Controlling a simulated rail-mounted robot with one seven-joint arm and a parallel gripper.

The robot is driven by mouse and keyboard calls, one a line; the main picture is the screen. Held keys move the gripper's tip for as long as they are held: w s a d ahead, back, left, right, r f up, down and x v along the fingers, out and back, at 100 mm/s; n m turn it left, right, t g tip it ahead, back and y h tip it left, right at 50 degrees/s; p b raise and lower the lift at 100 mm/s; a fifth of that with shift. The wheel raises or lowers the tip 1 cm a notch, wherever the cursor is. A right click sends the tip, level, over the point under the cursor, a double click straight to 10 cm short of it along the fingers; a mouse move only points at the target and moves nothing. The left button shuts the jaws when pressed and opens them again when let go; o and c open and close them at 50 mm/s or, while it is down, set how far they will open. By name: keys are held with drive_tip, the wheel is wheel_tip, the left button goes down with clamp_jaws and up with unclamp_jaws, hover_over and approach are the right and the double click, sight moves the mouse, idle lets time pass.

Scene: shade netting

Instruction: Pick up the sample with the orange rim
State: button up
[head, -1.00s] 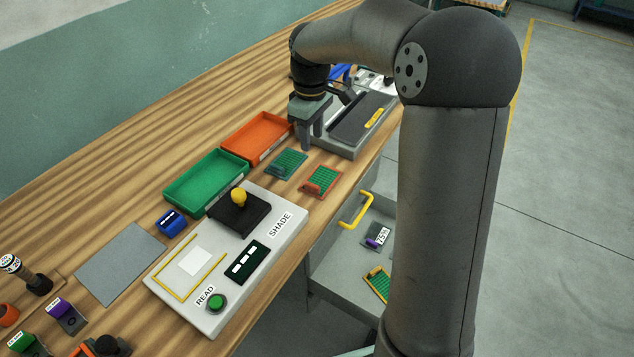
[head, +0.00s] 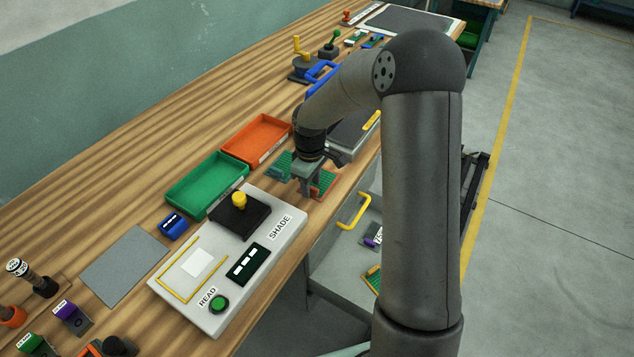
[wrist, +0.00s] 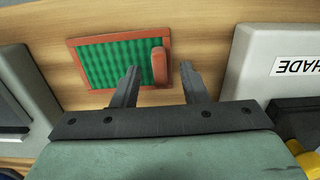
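The sample with the orange rim (head: 327,183) is a flat green mesh in an orange frame, lying on the wooden bench. In the wrist view it (wrist: 100,62) lies ahead of the fingers, with its raised orange tab (wrist: 159,67) at its right end, between the two finger lines. My gripper (head: 308,190) is over the sample and partly hides it in the head view. In the wrist view its fingers (wrist: 159,70) are apart, with a gap on each side of the tab. Contact with the sample cannot be told.
A teal-rimmed green sample (head: 282,163) lies close to my gripper's left. Green (head: 204,184) and orange (head: 257,138) trays stand behind. The SHADE reader (head: 215,285) is in front.

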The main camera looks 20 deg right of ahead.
drive_tip(key=shift+f, duration=0.4)
clamp_jaws()
drive_tip(key=shift+r, duration=0.1)
